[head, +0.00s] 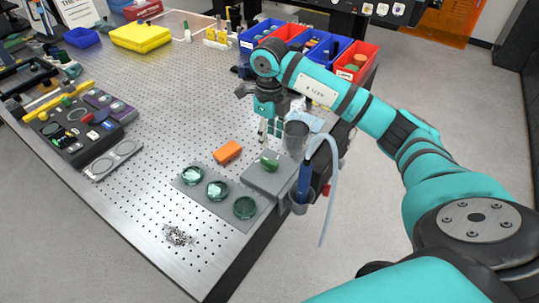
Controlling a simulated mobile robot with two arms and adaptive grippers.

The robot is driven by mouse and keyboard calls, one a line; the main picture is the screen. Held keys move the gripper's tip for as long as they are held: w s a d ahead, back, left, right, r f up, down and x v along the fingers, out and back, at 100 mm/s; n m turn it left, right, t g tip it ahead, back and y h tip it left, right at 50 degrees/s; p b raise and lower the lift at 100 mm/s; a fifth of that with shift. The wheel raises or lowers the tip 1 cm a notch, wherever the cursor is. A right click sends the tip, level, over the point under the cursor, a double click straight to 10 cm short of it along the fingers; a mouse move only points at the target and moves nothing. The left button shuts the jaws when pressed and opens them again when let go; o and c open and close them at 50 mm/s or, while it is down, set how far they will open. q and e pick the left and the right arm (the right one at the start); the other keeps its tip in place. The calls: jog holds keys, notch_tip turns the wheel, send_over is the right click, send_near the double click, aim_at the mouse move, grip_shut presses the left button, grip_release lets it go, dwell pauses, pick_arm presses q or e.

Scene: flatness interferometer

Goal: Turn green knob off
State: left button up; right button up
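A small green knob-like piece (269,160) sits on top of a grey block (268,178) near the right edge of the perforated table. My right gripper (269,136) points down just above and behind this piece in the head view, apart from it as far as I can tell. Its fingers are small and partly merge with things behind, so their opening is unclear. Another small green knob (66,101) shows on a dark control box (75,150) at the left. My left gripper is out of view.
An orange block (228,151) and a grey plate with three round glass discs (217,190) lie near the grey block. A grey cup (296,136) and a blue-handled tool (305,180) stand to its right. Blue and red bins (354,62) line the back. The table's middle is clear.

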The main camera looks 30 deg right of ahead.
aim_at(270, 161)
notch_tip(270, 161, down, 9)
jog(key=shift+f+p, duration=0.15)
jog(key=shift+p, duration=0.85)
grip_shut()
